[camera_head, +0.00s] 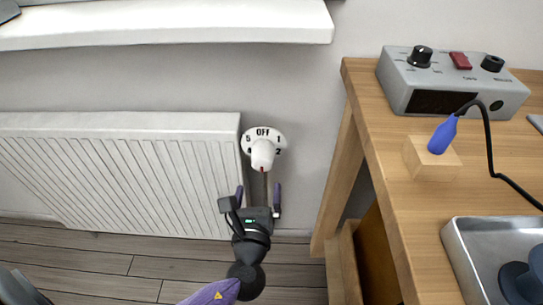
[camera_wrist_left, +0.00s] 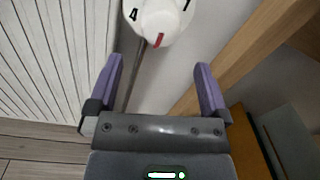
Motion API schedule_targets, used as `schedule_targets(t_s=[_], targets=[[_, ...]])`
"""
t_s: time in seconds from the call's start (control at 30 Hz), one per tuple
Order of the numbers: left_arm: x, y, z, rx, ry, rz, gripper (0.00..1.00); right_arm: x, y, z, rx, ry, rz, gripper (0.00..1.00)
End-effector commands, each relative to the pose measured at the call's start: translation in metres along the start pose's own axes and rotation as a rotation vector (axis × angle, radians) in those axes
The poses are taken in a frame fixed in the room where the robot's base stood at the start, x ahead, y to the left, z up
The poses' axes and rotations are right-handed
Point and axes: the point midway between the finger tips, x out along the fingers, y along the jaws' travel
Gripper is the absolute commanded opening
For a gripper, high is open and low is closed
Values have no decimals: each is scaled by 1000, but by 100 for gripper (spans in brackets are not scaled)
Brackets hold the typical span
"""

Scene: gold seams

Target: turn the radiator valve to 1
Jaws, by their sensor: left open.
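The radiator valve (camera_head: 263,150) is a white knob in front of a round dial at the radiator's upper right corner. The dial is marked OFF at the top, 5 on the left, and 1 and 2 on the right. A red mark on the knob faces down, toward me. My left gripper (camera_head: 259,194) is open and empty, below and in front of the valve. In the left wrist view, the valve (camera_wrist_left: 158,22) is at the top, beyond the two purple fingers (camera_wrist_left: 160,75) and apart from them. My right gripper is not in view.
A white radiator (camera_head: 130,170) fills the wall left of the valve. A white shelf (camera_head: 170,25) juts out above. A wooden workbench (camera_head: 385,190) stands close on the right, holding a grey control box (camera_head: 440,75), a blue-handled tool (camera_head: 442,135) and a metal tray (camera_head: 462,255).

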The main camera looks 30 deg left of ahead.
Motion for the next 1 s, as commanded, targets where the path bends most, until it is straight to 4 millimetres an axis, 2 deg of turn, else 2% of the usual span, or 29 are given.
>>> schedule_targets(t_s=[0.07, 0.3, 0.5, 0.63, 0.87, 1.0], targets=[[9, 0, 0, 2, -5, -2, 100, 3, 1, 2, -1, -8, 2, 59], [61, 0, -1, 0, -3, 0, 100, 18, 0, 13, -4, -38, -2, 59], [90, 0, 0, 0, -1, 0, 100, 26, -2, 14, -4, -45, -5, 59], [97, 0, 2, -2, -1, -1, 100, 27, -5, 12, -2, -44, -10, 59], [97, 0, 3, -2, -1, -1, 100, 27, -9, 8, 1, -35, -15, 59], [97, 0, 3, -2, -1, -1, 70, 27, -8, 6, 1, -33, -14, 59]])
